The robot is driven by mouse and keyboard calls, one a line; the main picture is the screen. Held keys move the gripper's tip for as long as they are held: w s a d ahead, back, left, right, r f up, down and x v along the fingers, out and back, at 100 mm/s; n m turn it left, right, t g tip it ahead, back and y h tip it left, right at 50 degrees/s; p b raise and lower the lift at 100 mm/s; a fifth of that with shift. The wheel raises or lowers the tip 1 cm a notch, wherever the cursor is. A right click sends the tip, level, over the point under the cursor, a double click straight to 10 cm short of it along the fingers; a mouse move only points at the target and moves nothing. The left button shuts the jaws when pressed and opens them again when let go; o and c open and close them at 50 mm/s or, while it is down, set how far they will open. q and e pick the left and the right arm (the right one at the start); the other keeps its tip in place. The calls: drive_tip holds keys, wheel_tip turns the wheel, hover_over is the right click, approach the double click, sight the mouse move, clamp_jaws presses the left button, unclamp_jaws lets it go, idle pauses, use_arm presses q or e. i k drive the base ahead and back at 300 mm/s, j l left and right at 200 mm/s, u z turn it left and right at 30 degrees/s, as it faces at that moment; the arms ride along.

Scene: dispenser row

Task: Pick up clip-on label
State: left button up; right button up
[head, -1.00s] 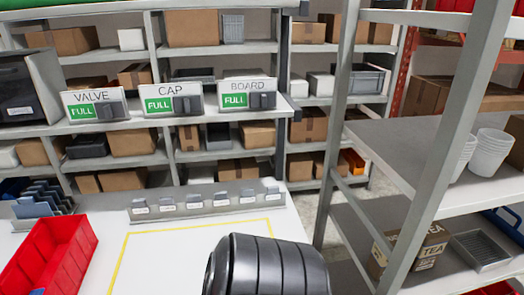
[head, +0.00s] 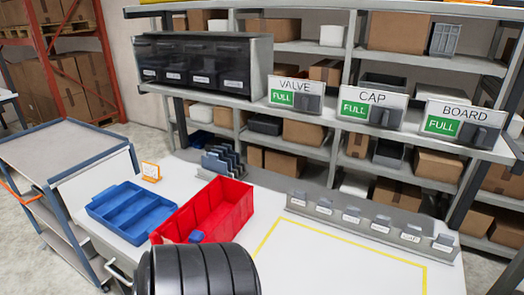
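Several small grey clips with white label faces (head: 351,216) stand in a row along a grey rail (head: 297,209) at the back of the white table. They look like the clip-on labels; their printing is too small to read. A small blue piece (head: 196,236) sits at the near end of a red bin (head: 222,208); I cannot tell what it is. Neither of my grippers is in view.
A blue divided tray (head: 131,211) lies left of the red bin. Dark dividers (head: 224,162) and a small orange-framed sign (head: 151,171) stand behind. VALVE, CAP and BOARD dispensers (head: 372,107) line the shelf. The yellow-outlined area (head: 340,265) is clear where visible.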

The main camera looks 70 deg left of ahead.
sight(325, 205)
drive_tip(key=u, duration=1.65)
drive_tip(key=k+j, duration=0.15)
drive_tip(key=j, duration=0.25)
